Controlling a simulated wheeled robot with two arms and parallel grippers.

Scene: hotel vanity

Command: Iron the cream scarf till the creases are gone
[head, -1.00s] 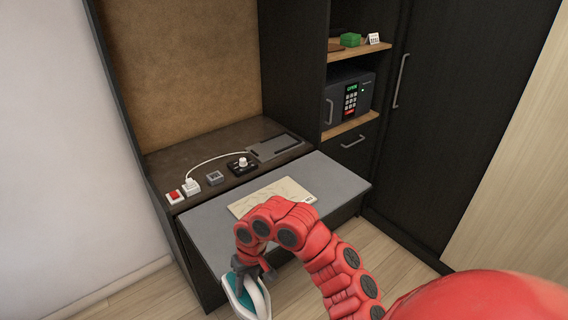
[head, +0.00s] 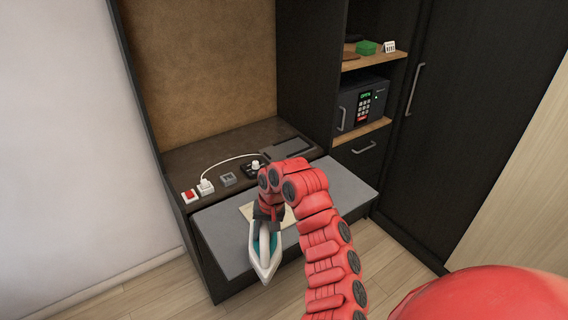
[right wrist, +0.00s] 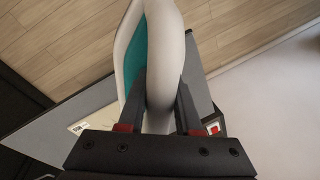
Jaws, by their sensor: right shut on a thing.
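The white and teal iron (head: 264,254) is held in my right gripper (head: 268,214), in front of the grey pull-out board's near edge. In the right wrist view the fingers of my right gripper (right wrist: 164,105) are shut around the white handle of the iron (right wrist: 165,55). The cream scarf (head: 288,217) lies on the grey board (head: 225,240), mostly hidden behind my right arm and gripper. A corner of the scarf (right wrist: 78,127) shows in the right wrist view; its creases cannot be judged now. My left gripper is not in view.
A safe (head: 364,104) stands on the right shelf. Wood floor is clear in front.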

